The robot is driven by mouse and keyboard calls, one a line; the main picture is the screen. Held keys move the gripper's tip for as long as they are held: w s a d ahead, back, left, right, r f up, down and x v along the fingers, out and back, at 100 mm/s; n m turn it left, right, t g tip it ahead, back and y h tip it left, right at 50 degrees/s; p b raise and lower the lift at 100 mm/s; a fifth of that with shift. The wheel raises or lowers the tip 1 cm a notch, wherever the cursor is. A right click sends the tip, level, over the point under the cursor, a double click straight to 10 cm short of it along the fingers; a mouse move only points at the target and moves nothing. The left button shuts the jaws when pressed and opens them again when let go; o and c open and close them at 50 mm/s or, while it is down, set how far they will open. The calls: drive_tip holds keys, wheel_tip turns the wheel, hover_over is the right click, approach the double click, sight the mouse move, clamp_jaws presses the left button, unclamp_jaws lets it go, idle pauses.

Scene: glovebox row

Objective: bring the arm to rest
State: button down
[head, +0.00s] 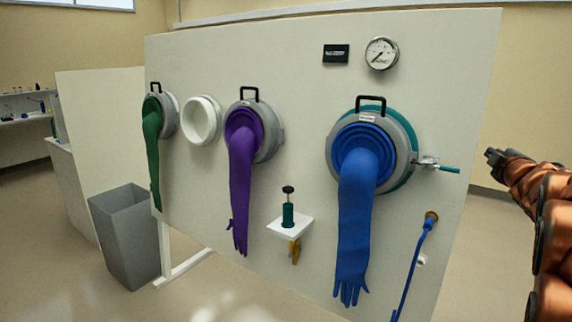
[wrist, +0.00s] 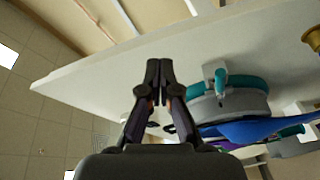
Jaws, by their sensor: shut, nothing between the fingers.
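My gripper (head: 495,155) is at the right of the head view, beside the right edge of the white panel (head: 290,55) and apart from it. The wrist view shows its two dark fingers (wrist: 159,72) together with nothing between them. My copper-coloured arm reaches in from the right edge of the head view. The nearest thing to the gripper is a teal-handled latch (head: 445,169) on the rightmost port, which holds a blue glove (head: 355,215).
A purple glove (head: 241,180) and a green glove (head: 152,150) hang from other ports. A small shelf (head: 290,226) bears a teal pump-like item (head: 288,214). A blue hose (head: 413,262) hangs at lower right. A grey bin (head: 128,238) stands at left. Floor right of the panel is clear.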

drive_tip(key=s+a+f+m+g+y, duration=0.1)
drive_tip(key=s+a+f+m+g, duration=1)
drive_tip(key=s+a+f, duration=0.9)
drive_tip(key=s+a+f+g+y, duration=0.1)
drive_tip(key=s+a+f+g, duration=0.1)
drive_tip(key=s+a, duration=0.3)
drive_tip(key=s+a+f+g+y, duration=0.2)
drive_tip(key=s+a, duration=0.3)
drive_tip(key=s, duration=0.5)
drive_tip(key=s+a+f+g+y+p, duration=0.1)
drive_tip(key=s+a+f+g, duration=0.2)
drive_tip(key=s, duration=0.5)
drive_tip(key=shift+s+a+f+n+g, duration=0.3)
drive_tip(key=shift+s+a+f+n, duration=0.15)
drive_tip(key=shift+a, duration=0.6)
drive_tip(key=shift+w, duration=0.15)
